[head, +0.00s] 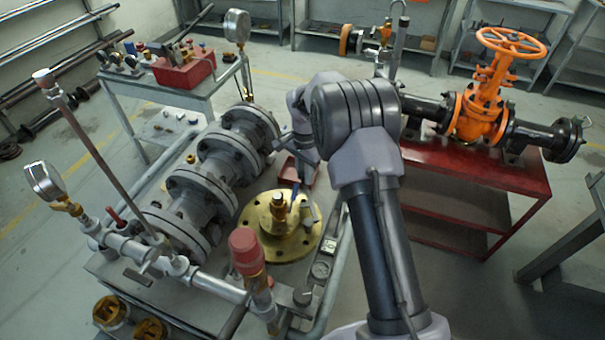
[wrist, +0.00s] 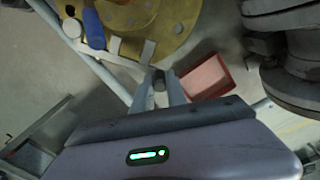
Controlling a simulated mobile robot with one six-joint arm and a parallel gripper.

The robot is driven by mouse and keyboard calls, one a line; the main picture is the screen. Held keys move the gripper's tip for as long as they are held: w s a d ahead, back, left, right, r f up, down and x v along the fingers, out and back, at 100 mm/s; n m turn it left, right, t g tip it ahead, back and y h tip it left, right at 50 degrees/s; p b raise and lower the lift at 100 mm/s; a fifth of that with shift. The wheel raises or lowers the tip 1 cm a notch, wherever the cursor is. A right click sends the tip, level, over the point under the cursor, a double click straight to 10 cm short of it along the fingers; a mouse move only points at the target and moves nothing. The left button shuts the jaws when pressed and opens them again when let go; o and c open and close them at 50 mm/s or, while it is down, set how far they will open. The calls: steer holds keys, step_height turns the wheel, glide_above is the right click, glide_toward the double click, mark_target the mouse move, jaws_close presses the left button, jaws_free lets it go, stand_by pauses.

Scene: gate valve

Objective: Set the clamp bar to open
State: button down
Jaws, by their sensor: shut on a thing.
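My gripper (wrist: 159,74) is shut on a small grey round-ended piece (wrist: 159,86), which sits between its two fingers. This looks like the end of the clamp bar; most of it is hidden by the fingers. A light grey bar (wrist: 118,57) runs past just beyond the fingertips, along the edge of the brass flange (wrist: 160,20). A blue grip (wrist: 94,30) stands beside it over the flange. In the head view the brass flange (head: 290,245) lies on the bench, with my wrist above its far right side. My arm partly hides the grip area there.
A grey flanged pipe (head: 205,180) stands left of the brass flange. A red tray (wrist: 207,78) is close to my right finger. An orange valve (head: 484,110) is on the red table at right.

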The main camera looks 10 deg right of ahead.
steer(key=c, duration=1.3)
jaws_free()
step_height(320, 180, up, 18)
steer(key=p, duration=0.5)
steer(key=shift+f, duration=0.25)
